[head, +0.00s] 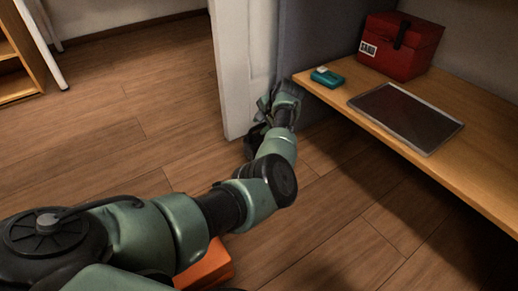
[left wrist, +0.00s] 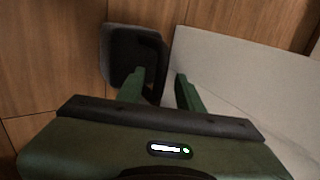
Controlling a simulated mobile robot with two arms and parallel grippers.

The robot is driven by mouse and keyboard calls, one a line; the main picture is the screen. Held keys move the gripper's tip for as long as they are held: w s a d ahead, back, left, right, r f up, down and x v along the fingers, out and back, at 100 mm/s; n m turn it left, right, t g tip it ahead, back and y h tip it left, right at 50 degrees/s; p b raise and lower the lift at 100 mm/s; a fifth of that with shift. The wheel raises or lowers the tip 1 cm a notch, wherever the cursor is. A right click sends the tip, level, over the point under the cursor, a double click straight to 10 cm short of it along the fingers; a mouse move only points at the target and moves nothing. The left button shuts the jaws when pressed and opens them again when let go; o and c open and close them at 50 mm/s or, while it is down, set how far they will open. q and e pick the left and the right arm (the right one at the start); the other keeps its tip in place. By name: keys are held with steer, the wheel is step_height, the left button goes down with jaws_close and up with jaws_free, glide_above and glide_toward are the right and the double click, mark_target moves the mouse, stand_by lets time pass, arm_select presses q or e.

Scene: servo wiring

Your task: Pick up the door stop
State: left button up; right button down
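A dark block-like thing (left wrist: 118,50), which looks like the door stop, is on the wooden floor beside a pale panel in the left wrist view. My left gripper (left wrist: 159,84) is open, with its two green fingers apart. The left finger overlaps the dark thing in the picture, and part of its right side shows between the fingers. I cannot tell whether they touch. In the head view my left gripper (head: 266,103) reaches low beside the white door frame, and the arm hides much of that spot. My right gripper is not in view.
The white upright (head: 238,75) stands close to the left of my gripper. A wooden bench (head: 455,170) on the right holds a red box (head: 400,52), a teal item (head: 327,77) and a dark flat panel (head: 407,117).

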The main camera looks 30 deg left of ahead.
arm_select(q)
jaws_close()
stand_by(1.1)
steer(key=shift+r, duration=0.1)
